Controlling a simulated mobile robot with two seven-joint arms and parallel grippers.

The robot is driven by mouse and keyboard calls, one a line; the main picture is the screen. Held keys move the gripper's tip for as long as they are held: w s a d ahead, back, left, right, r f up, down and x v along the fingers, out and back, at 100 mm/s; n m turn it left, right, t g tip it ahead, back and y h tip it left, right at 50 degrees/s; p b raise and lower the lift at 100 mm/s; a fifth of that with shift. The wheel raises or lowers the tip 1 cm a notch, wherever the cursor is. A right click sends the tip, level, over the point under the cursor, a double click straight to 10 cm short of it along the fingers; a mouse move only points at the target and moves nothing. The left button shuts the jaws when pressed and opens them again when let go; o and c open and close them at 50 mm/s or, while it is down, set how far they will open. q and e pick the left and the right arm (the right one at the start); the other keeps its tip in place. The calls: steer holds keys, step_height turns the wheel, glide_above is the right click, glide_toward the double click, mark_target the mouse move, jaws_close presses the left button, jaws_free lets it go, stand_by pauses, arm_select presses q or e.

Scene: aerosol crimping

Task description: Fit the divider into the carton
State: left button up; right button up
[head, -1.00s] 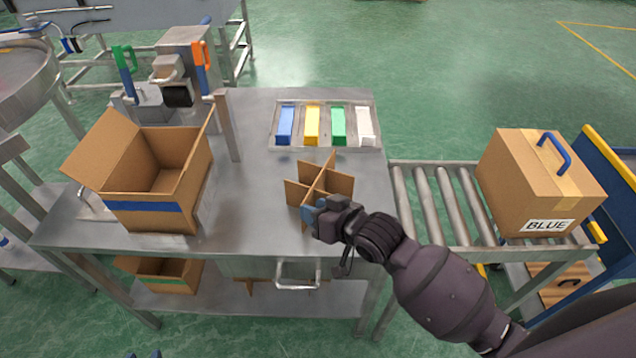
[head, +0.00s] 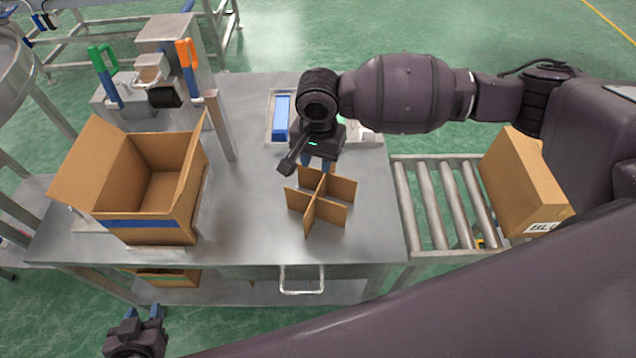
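The brown cardboard divider (head: 322,205) stands as a cross of interlocked panels on the steel table, right of centre. The open carton (head: 150,185), with a blue stripe on its front, sits at the table's left with flaps raised and looks empty inside. My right gripper (head: 318,164) is over the divider's far end, pointing down, its blue fingertips apart. I cannot tell whether it touches the divider. My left gripper (head: 142,313) is low at the bottom left, in front of the table and away from both objects, its blue fingers apart.
A crimping stand (head: 170,60) with green and orange handles stands behind the carton. A roller conveyor (head: 430,200) with a closed box (head: 520,185) is at right. The table between carton and divider is clear.

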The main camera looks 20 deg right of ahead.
mark_target(321, 186)
steer(key=shift+w+d+f+b, duration=0.1)
steer(key=shift+d+f+b, duration=0.1)
steer(key=shift+f, duration=1.55)
steer(key=shift+w+d+f+b, duration=0.1)
steer(key=shift+d+f, duration=0.05)
steer(key=shift+f, duration=1.65)
steer(key=shift+d+f+b, duration=0.15)
steer(key=shift+d+f, duration=0.05)
steer(key=shift+f, duration=1.55)
steer(key=shift+c, duration=0.5)
jaws_close()
